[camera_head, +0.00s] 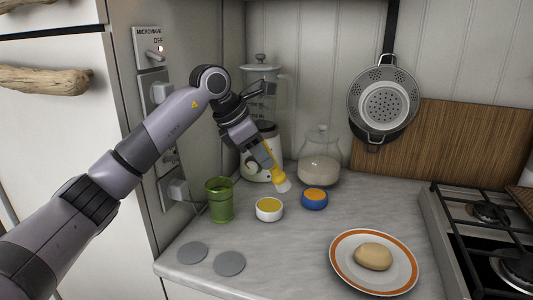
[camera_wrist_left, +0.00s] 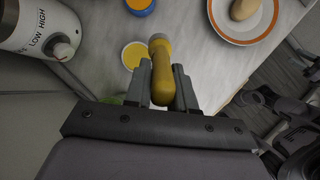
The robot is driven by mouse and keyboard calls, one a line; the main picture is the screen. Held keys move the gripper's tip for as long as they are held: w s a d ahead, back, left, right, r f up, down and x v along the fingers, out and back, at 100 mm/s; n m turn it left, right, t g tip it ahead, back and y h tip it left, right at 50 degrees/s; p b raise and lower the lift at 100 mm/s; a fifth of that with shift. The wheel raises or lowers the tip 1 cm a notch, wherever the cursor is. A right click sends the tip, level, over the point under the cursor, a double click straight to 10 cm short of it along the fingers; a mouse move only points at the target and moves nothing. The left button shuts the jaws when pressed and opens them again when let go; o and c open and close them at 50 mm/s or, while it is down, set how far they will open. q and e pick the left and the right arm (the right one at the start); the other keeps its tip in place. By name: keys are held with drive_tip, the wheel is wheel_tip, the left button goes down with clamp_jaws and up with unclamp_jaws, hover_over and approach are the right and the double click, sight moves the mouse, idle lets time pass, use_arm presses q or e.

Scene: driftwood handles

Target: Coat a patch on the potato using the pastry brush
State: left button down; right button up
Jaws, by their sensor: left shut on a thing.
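The pastry brush (camera_head: 282,183) has a yellow handle and pale bristles that point down. My left gripper (camera_head: 268,158) is shut on its handle and holds it above the counter, over the area behind the two small bowls. In the left wrist view the yellow handle (camera_wrist_left: 163,82) sits between the fingers of my left gripper (camera_wrist_left: 163,90). The potato (camera_head: 373,256) lies on a white plate with an orange rim (camera_head: 345,275) at the front right, apart from the brush. It also shows in the left wrist view (camera_wrist_left: 243,9).
A white bowl with yellow contents (camera_head: 269,209) and a blue bowl with orange contents (camera_head: 314,199) stand near the brush. A green cup (camera_head: 219,200), a blender (camera_head: 262,120), a glass jar (camera_head: 320,160) and two grey discs (camera_head: 229,263) are around. The stove (camera_head: 480,235) is right.

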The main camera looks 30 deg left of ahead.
use_arm(q)
drive_tip(key=w+a+f+n+t+b, duration=0.1)
drive_tip(key=a+f+n+t+b, duration=0.1)
drive_tip(key=a+f+b, duration=0.2)
wheel_tip(320, 180, down, 4)
drive_tip(key=shift+a+r+y+b, duration=0.2)
drive_tip(key=shift+y+b, duration=0.2)
drive_tip(key=shift+b, duration=0.65)
drive_tip(key=shift+f, duration=0.15)
idle(0.4)
drive_tip(key=shift+f+b, duration=0.45)
drive_tip(key=shift+f, duration=0.15)
idle(1.0)
wheel_tip(320, 180, up, 7)
drive_tip(key=p, duration=0.6)
